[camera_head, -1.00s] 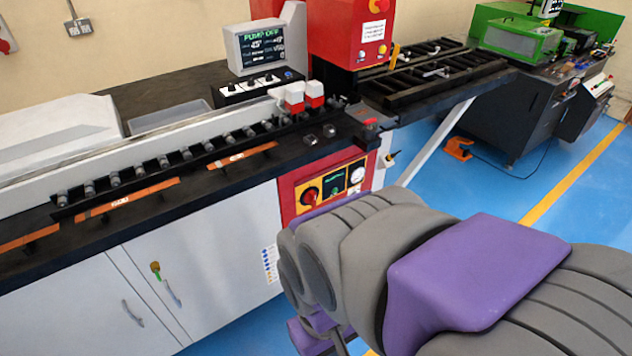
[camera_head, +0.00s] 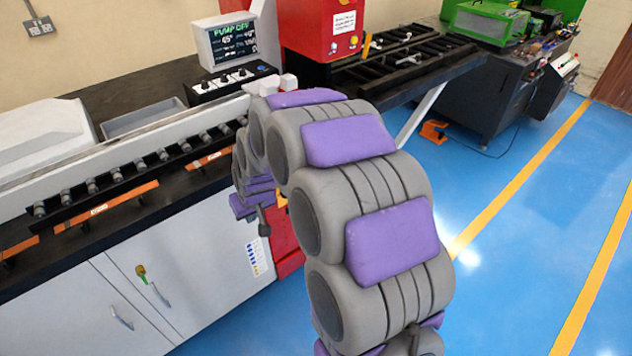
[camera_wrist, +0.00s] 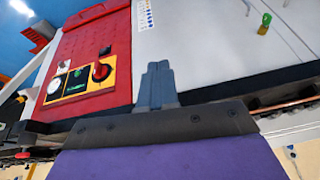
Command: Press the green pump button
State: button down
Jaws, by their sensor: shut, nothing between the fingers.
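The red control panel (camera_wrist: 84,60) is at the left in the wrist view. Its yellow-framed plate carries a red rotary knob (camera_wrist: 101,72), a small dark-and-green element (camera_wrist: 78,78) and a round white gauge (camera_wrist: 55,86). I cannot clearly make out a separate green button. My gripper (camera_wrist: 157,70) is shut and empty, to the right of the red panel and in front of the pale cabinet. No contact shows. In the head view my arm hides nearly all of the panel. The monitor (camera_head: 232,42) reads "PUMP OFF".
The black worktop edge and roller row (camera_head: 130,175) run along the bench above the cabinet doors (camera_head: 190,270). A key with a green tag (camera_head: 141,272) hangs from one door. An orange pedal (camera_head: 433,131) lies on the blue floor. Open floor is at the right.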

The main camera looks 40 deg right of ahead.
jog(key=w+d+f+m+t+h+p, duration=0.2)
jog(key=w+d+f+t+h, duration=0.15)
jog(key=w+d+f, duration=1.3)
jog(key=s+d+f+t+h+p, duration=0.1)
jog(key=s+d+f+h, duration=0.1)
jog(key=d+f, duration=0.4)
jog(key=s+d+f+t+h+p, duration=0.1)
jog(key=d+f, duration=0.5)
jog(key=d, duration=0.8)
jog(key=s+t+h, duration=0.1)
jog(key=s+h, duration=0.1)
jog(key=h, duration=0.1)
jog(key=shift+d+f+p, duration=0.2)
jog(key=shift+f+p, duration=0.1)
jog(key=shift+f, duration=0.1)
jog(key=shift+a+t, duration=0.1)
jog(key=shift+t, duration=0.15)
